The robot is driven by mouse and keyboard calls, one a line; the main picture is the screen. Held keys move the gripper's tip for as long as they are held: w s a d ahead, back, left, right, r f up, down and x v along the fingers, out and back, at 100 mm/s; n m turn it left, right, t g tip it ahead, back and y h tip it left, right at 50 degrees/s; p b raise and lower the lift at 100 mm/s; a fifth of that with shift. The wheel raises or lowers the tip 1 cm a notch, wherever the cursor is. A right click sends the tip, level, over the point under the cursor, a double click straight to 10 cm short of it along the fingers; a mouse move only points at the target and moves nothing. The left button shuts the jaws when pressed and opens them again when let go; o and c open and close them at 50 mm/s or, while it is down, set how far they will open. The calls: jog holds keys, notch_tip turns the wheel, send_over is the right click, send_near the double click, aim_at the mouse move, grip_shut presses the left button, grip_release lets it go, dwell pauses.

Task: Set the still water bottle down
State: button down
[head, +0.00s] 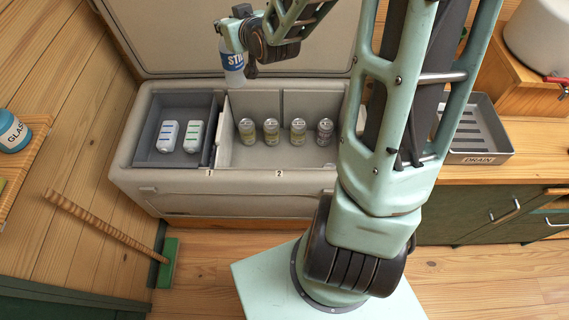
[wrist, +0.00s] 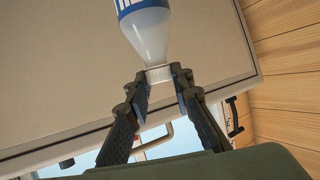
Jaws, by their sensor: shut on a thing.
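The still water bottle, clear with a blue and white label reading "STI…", shows in the head view (head: 233,62) above the back of the open cooler box (head: 235,180). In the wrist view the bottle (wrist: 150,35) has its white cap end between the fingertips. My gripper (head: 236,37) is shut on it at the cap or neck, and the fingers also show in the wrist view (wrist: 160,84). The bottle is held up, apart from the cooler floor. Part of it is hidden by my gripper in the head view.
The cooler's left dark bin (head: 180,108) holds two white bottles. Its right compartment, marked 2, holds several jars or cans (head: 271,131) in a row, with bare floor in front. The raised lid (head: 170,40) stands behind. A drain tray (head: 480,145) is at right.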

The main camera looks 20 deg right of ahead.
aim_at(233, 66)
jog(key=f+n+y+b, duration=0.1)
jog(key=f+b, duration=0.3)
jog(key=f+n+g+y+b, duration=0.1)
jog(key=f+n+y+b, duration=0.1)
jog(key=f+b, duration=0.2)
jog(key=a+f+n+y+b, duration=0.1)
jog(key=f+y+b, duration=0.1)
jog(key=f+b, duration=0.2)
jog(key=shift+s+a+f+g+b, duration=0.1)
jog(key=shift+s+f+g+b, duration=0.15)
jog(key=shift+b, duration=0.65)
jog(key=s+d+f+n+g+y+b, duration=0.1)
jog(key=s+f+n+b, duration=0.1)
jog(key=f+b, duration=0.7)
jog(key=s+d+f+n+g+y+b, duration=0.1)
jog(key=f+b, duration=0.8)
jog(key=f, duration=0.9)
jog(key=s+n+g+y, duration=0.1)
jog(key=s, duration=0.1)
jog(key=shift+s+n+y, duration=0.3)
jog(key=shift+s, duration=0.05)
jog(key=shift+d+f, duration=0.1)
jog(key=shift+f, duration=0.15)
jog(key=c, duration=2.1)
grip_release()
jog(key=shift+f, duration=0.1)
jog(key=o, duration=0.4)
